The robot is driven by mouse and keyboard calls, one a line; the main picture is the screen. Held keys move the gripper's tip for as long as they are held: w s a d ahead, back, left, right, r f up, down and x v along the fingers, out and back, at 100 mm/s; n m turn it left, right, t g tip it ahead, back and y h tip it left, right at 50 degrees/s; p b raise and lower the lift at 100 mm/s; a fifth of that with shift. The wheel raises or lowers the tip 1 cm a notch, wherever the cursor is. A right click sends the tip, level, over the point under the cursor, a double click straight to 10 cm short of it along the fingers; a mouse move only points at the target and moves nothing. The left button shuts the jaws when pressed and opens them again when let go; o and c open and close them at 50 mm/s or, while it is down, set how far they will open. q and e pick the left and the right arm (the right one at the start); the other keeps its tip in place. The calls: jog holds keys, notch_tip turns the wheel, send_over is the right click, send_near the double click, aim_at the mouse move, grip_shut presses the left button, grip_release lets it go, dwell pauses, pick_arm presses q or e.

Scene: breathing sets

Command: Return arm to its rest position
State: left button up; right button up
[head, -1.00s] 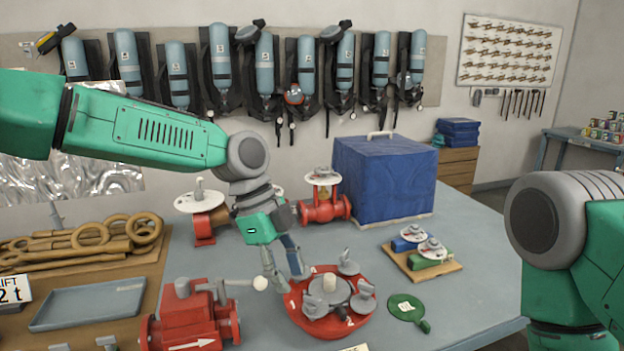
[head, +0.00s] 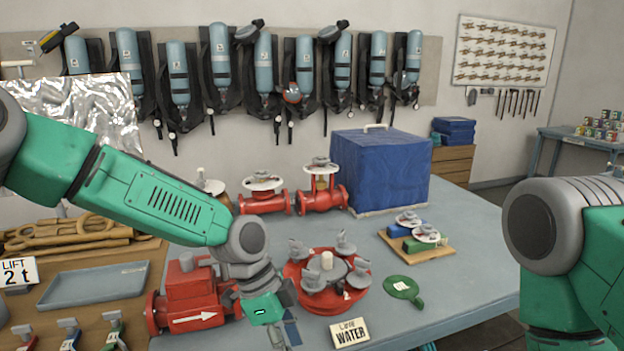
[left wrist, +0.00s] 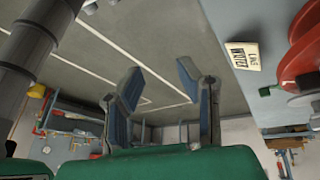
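My left arm comes in from the left in the head view and slopes down over the red pump-like body (head: 190,300). My left gripper (head: 292,332) is low in front of the round red manifold (head: 318,292), apart from it, past the table's front edge. In the left wrist view the two fingers of my left gripper (left wrist: 163,88) stand apart with nothing between them, over the grey floor. The manifold also shows in the left wrist view (left wrist: 305,80) at the right edge. My right arm shows at the right of the head view; its gripper is out of frame.
A green paddle (head: 403,288), a board with small valves (head: 440,250) and a blue covered box (head: 385,170) lie farther back. A blue-grey tray (head: 95,284) is at left.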

pick_arm(q)
jog(key=s+a+f+n+b, duration=0.25)
jog(key=s+f, duration=0.25)
jog(key=f, duration=0.3)
jog(key=s+a+f+n+b, duration=0.2)
jog(key=s+f+n+b, duration=0.15)
jog(key=f, duration=0.55)
jog(key=s+a+f+n+b, duration=0.2)
jog(key=s+a+f+n, duration=0.1)
jog(key=s+f, duration=0.4)
jog(key=s+a+f+n+t+y+b, duration=0.1)
jog(key=s+a+f+n+y+b, duration=0.1)
jog(key=s+a+f+n, duration=0.3)
jog(key=s+a+f+n+t+y+b, duration=0.1)
jog(key=s+a+f+n+b, duration=0.3)
jog(key=a, duration=0.8)
jog(key=s+f+y, duration=0.1)
jog(key=s+f, duration=0.1)
jog(key=s, duration=0.1)
jog(key=shift+s+f+n+t+y+b, duration=0.15)
jog(key=shift+s+n+t+y+b, duration=0.15)
jog(key=shift+n+t+b, duration=0.1)
jog(key=shift+w+a, duration=0.1)
jog(key=shift+w, duration=0.1)
